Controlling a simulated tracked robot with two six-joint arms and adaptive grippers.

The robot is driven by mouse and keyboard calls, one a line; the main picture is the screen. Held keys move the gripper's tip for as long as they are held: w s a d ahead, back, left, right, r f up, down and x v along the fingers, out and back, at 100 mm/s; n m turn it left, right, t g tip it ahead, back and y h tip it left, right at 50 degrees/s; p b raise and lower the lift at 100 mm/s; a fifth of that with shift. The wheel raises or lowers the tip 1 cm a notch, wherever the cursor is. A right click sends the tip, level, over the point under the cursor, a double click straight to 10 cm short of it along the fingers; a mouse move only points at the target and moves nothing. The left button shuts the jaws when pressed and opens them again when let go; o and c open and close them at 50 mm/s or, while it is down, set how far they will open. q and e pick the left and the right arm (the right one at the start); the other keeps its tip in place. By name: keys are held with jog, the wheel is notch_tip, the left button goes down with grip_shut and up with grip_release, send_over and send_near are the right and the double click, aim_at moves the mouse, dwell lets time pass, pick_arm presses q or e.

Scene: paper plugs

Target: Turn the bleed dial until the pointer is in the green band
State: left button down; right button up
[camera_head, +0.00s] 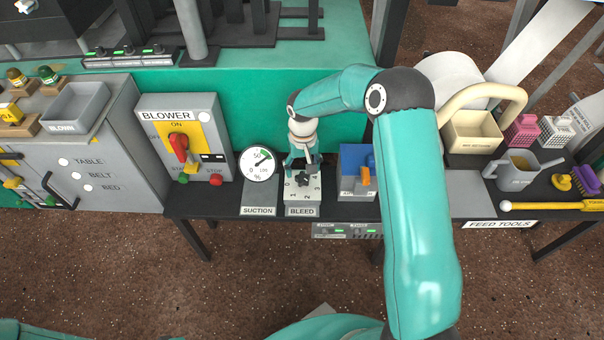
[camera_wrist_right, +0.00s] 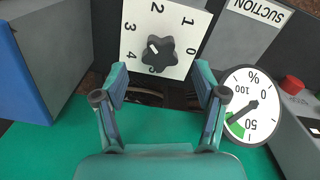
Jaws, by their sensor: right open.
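The bleed dial is a black star-shaped knob (camera_head: 303,180) on a white numbered plate marked BLEED. In the right wrist view the knob (camera_wrist_right: 159,57) has a white mark pointing roughly toward 3. My right gripper (camera_head: 302,165) is over the plate from behind, partly covering it. In the wrist view its open fingers (camera_wrist_right: 160,80) are spread to either side, short of the knob, with nothing between them. The suction gauge (camera_head: 259,165) stands left of the dial. Its dark pointer (camera_wrist_right: 240,109) seems to lie just outside the green band (camera_wrist_right: 235,130), on the 100 side.
The blower box (camera_head: 212,112) with a red lever stands left of the gauge. A grey and blue box (camera_head: 350,184) with an orange part stands close right of the dial. Further right are a cream bin (camera_head: 474,133) and a grey watering can (camera_head: 512,172).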

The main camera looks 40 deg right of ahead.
aim_at(303, 177)
jog(key=shift+f+m+b, duration=0.2)
jog(key=shift+m+b, duration=0.25)
jog(key=shift+m, duration=0.05)
jog(key=m+b, duration=0.2)
jog(key=m, duration=0.2)
jog(key=shift+f, duration=0.1)
jog(key=m+b, duration=0.2)
jog(key=m, duration=0.3)
jog(key=shift+r+m, duration=0.25)
jog(key=shift+m, duration=0.75)
jog(key=shift+f+b, duration=1.7)
jog(key=shift+f, duration=0.35)
jog(key=shift+c, duration=0.4)
